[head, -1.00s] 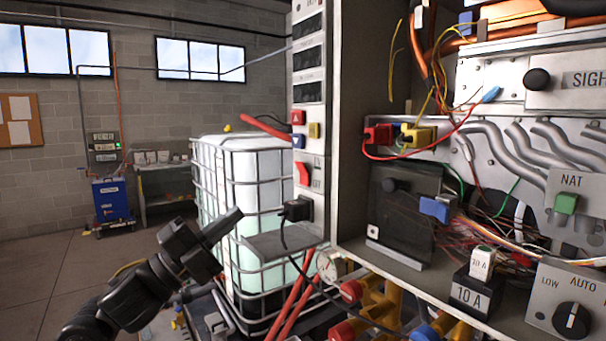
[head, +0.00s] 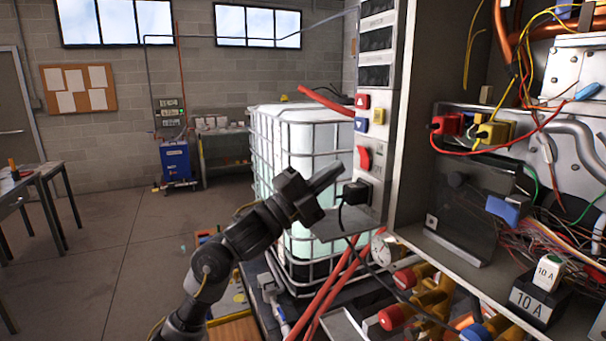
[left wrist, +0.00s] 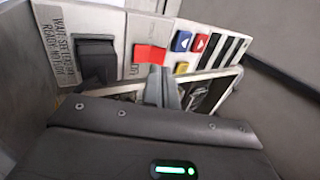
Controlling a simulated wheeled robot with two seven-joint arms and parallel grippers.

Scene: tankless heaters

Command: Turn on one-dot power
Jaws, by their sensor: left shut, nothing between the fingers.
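A red rocker switch (head: 365,158) sits on the narrow light side panel (head: 375,205) of the open heater cabinet. It also shows in the left wrist view (left wrist: 149,54), just left of and beyond the fingertips. I cannot make out dot marks. My left gripper (head: 336,174) is shut and empty. Its fingers point at the panel close to the switch; whether they touch it I cannot tell. My right gripper is not in view.
A black plug with a cable (head: 354,193) sits below the switch, near the fingers. Red, blue and yellow buttons (head: 378,117) and dark displays lie above. A small shelf (head: 340,224) juts out underneath. A caged white tank (head: 300,140) stands behind.

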